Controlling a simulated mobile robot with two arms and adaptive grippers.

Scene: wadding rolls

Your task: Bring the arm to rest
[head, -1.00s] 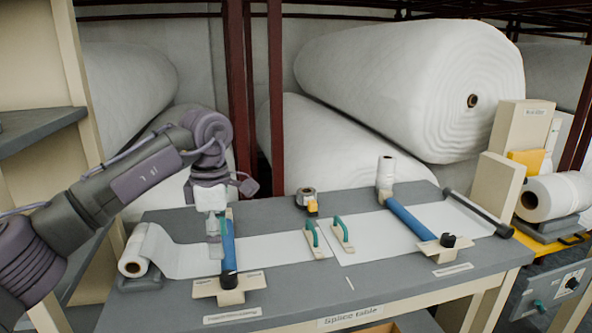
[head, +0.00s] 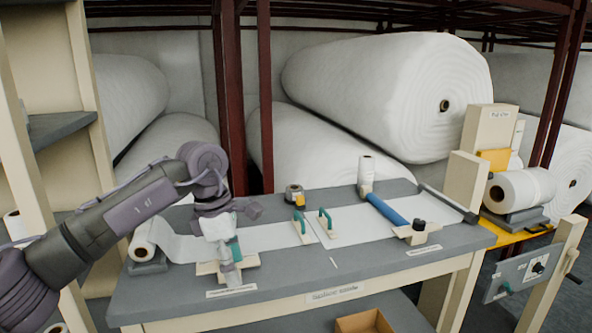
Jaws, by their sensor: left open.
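My left arm comes in from the left in the head view. Its gripper (head: 228,262) points down over the left end of the splice table (head: 300,277). It is open, and I see nothing held in it. Below and behind it is a cream clamp base (head: 247,261), partly hidden by the gripper. Whether the gripper touches the base, I cannot tell. My right gripper is not in view.
A small white roll (head: 143,240) lies left of the gripper, its white web running along the table. Two green-handled blocks (head: 325,226) stand mid-table. A blue bar (head: 387,209) lies to the right. Large wadding rolls (head: 385,90) fill the back.

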